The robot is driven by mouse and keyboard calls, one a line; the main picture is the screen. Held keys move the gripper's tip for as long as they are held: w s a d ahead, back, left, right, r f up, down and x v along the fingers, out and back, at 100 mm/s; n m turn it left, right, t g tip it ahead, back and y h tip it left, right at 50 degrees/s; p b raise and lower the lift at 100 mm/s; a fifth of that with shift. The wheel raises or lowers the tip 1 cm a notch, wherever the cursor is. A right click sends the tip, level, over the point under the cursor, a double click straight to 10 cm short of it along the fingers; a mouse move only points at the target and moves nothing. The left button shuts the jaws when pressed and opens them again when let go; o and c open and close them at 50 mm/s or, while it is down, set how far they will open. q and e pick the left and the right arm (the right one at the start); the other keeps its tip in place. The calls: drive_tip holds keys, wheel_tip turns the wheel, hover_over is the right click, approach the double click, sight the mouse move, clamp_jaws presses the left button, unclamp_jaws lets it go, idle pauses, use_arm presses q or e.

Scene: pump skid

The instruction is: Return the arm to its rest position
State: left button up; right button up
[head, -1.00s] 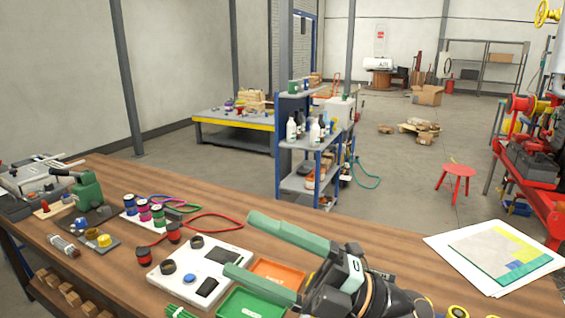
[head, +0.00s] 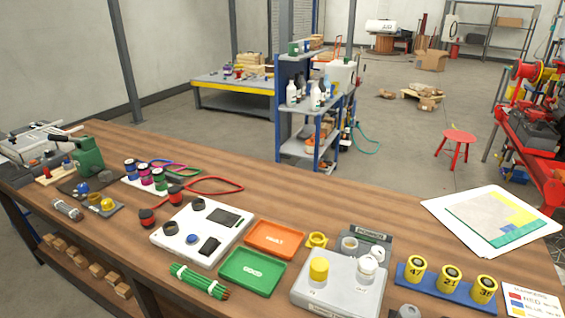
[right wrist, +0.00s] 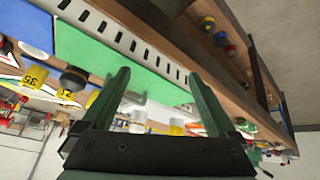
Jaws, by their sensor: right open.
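My right gripper (right wrist: 158,76) shows in the right wrist view with its two green fingers spread apart. I see nothing between the fingers. It is not in the head view, where the space above the workbench is free of my arms. My left gripper is in neither view.
On the bench are a white panel (head: 222,218), an orange tray (head: 275,237), a green tray (head: 252,272), a grey box (head: 345,290) and a blue rack (head: 445,288) of numbered yellow cylinders. In the right wrist view a slotted metal strip (right wrist: 120,38) runs beyond the fingers.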

drive_tip(key=s+f+g, duration=0.3)
drive_tip(key=s, duration=0.4)
drive_tip(key=w+a+f+t+y+b, duration=0.1)
drive_tip(key=w+a+f+t, duration=0.1)
drive_tip(key=f, duration=0.4)
drive_tip(key=w+a+f+t+y+b, duration=0.1)
drive_tip(key=w+a+f+t, duration=0.1)
drive_tip(key=f, duration=0.4)
drive_tip(key=shift+w+a+f+t+y, duration=0.2)
drive_tip(key=shift+f+t+y, duration=0.15)
drive_tip(key=shift+t, duration=0.45)
